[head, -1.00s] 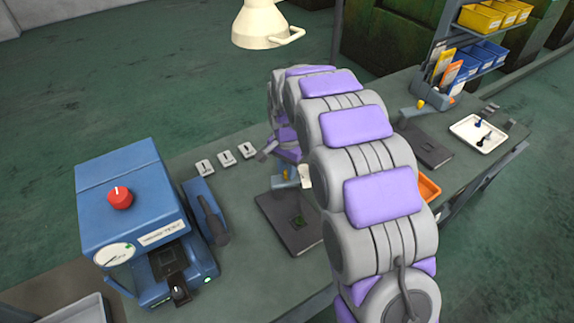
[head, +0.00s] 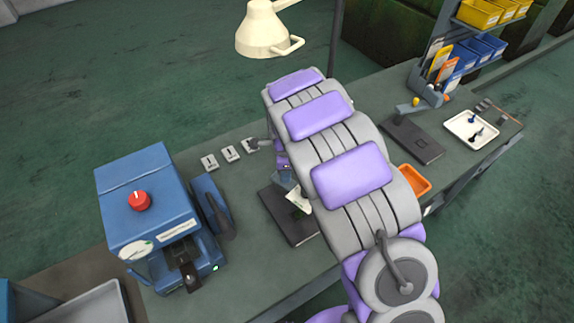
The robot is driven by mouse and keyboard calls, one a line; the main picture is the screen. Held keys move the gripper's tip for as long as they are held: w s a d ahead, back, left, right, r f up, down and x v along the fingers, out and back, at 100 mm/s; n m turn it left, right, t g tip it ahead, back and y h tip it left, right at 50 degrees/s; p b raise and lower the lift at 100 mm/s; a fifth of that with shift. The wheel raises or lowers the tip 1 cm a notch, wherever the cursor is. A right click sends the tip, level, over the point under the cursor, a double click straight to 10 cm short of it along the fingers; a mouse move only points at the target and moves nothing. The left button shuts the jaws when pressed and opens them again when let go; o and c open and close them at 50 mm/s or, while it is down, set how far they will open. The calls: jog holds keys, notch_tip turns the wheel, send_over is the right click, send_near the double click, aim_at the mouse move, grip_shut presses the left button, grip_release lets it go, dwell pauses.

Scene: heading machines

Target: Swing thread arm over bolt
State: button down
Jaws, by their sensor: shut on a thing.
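A dark flat fixture plate (head: 284,222) lies on the bench in the middle of the view, partly behind my arm. A small blue-grey part (head: 285,180), which looks like the thread arm, shows at its back edge. A pale piece and a dark green patch show on the plate beside my arm. I cannot make out the bolt. My gripper (head: 283,163) is small and mostly hidden behind my purple and grey arm. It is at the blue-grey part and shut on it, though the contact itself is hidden.
A blue tester (head: 150,205) with a red knob stands at the left. Several small grey blocks (head: 231,154) line the back edge. A second fixture (head: 412,140), an orange bin (head: 414,179) and a white tray (head: 472,129) are at right. A lamp (head: 263,30) hangs above.

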jog(key=shift+s+a+r+m+p, duration=0.1)
jog(key=shift+a+m+p, duration=0.1)
jog(key=shift+m+p, duration=0.4)
jog(key=shift+s+a+r+m+p, duration=0.15)
jog(key=shift+m+p, duration=0.1)
jog(key=shift+m, duration=0.65)
jog(key=shift+w+f, duration=0.1)
jog(key=c, duration=1.3)
grip_release()
jog(key=shift+a, duration=0.1)
jog(key=o, duration=0.3)
jog(key=shift+a+f, duration=0.1)
jog(key=shift+r, duration=0.2)
notch_tip(320, 180, up, 17)
jog(key=shift+f+p, duration=0.1)
jog(key=shift+p, duration=0.5)
